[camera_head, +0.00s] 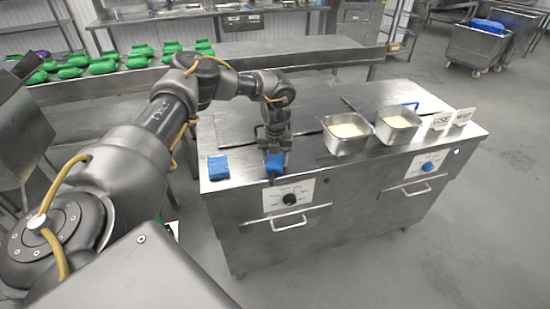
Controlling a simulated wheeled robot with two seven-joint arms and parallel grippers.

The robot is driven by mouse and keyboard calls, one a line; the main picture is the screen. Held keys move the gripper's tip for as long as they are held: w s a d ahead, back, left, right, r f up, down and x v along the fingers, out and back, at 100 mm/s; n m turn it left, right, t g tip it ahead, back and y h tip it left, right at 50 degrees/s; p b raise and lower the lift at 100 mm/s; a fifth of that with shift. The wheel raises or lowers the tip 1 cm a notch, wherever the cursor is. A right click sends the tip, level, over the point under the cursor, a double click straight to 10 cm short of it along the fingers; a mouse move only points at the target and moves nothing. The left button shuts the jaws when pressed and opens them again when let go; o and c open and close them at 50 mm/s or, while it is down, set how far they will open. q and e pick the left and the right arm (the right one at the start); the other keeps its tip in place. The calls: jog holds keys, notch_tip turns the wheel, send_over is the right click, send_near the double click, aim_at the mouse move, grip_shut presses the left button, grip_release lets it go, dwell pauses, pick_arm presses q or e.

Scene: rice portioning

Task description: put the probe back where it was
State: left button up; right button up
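My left gripper (276,150) points down over the front left part of the steel counter top (240,140). A small blue object (275,168) shows right at its fingertips, near the counter's front edge. I cannot tell whether it is the probe, or whether the fingers are closed on it. A folded-looking blue piece (218,167) lies on the counter to the left of the gripper. A blue handle-like part (410,105) shows behind the right pan. No probe can be clearly made out. My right gripper is out of view.
Two steel pans of white rice (347,132) (398,122) stand right of the gripper. Knobs and handles are on the counter's front. Green packs (102,67) lie on a back-left table.

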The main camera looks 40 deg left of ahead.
aim_at(276, 159)
pick_arm(q)
jog(key=o, duration=0.4)
jog(key=shift+r+b, duration=1.05)
jog(key=shift+r, duration=5.1)
